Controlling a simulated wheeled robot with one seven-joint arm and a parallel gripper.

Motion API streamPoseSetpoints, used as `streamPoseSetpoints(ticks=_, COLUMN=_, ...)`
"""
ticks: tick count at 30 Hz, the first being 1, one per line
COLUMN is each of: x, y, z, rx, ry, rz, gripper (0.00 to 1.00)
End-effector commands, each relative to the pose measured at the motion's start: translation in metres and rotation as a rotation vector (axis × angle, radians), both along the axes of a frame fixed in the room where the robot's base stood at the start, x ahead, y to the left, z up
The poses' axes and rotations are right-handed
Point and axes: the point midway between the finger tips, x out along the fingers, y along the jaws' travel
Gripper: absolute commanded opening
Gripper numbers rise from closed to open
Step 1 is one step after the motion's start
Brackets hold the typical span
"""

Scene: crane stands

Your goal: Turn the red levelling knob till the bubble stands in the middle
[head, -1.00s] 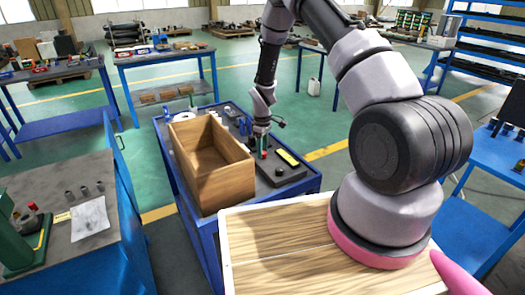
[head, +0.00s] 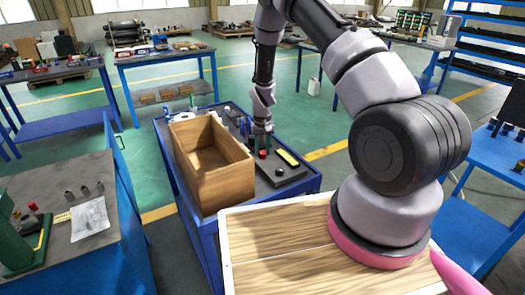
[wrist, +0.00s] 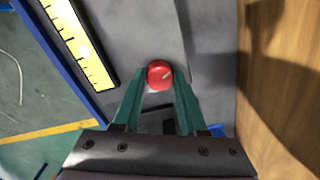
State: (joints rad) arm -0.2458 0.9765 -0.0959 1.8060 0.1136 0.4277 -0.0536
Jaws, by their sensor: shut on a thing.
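The red levelling knob (wrist: 159,75) sits on a dark grey plate (wrist: 128,20), with a pale line marked on its top. It also shows in the head view (head: 263,153). My gripper (wrist: 160,84) has its two green fingertips on either side of the knob and is shut on it. In the head view my gripper (head: 260,142) points down at the plate. The yellow level vial (wrist: 78,42) lies beside the knob, with dark tick marks and a pale patch near its middle. I cannot tell the bubble's exact place. The vial also shows in the head view (head: 288,157).
An open wooden box (head: 210,165) stands just left of the plate on the blue bench. A dark round part (head: 280,171) lies on the plate near the vial. A wooden board (head: 280,245) is in front. Other benches stand around with green floor between.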

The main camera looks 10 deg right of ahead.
Motion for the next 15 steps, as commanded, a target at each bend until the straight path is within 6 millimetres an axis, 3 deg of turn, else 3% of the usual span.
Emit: streamPoseSetpoints(ticks=15, x=0.0007, y=0.0005, z=0.0007, rx=0.0, ry=-0.002, rz=-0.422, gripper=0.0)
